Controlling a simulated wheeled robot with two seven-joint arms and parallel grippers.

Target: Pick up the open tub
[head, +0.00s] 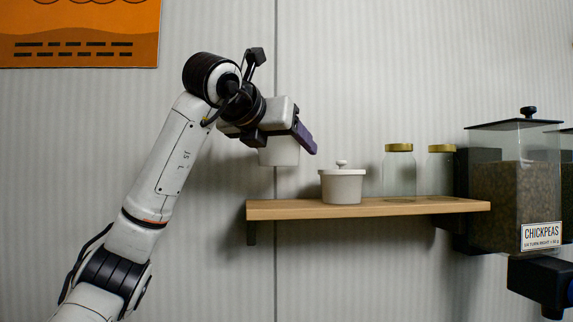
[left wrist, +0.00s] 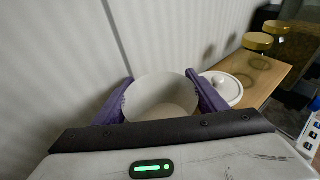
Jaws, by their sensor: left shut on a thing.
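The open tub (head: 279,153) is white and lidless. My right gripper is in neither view.
A wooden shelf (head: 290,209) holds a white lidded tub (head: 342,187) and two glass jars with gold lids (head: 399,172) (head: 441,170). A chickpea dispenser (head: 515,190) hangs at the right.

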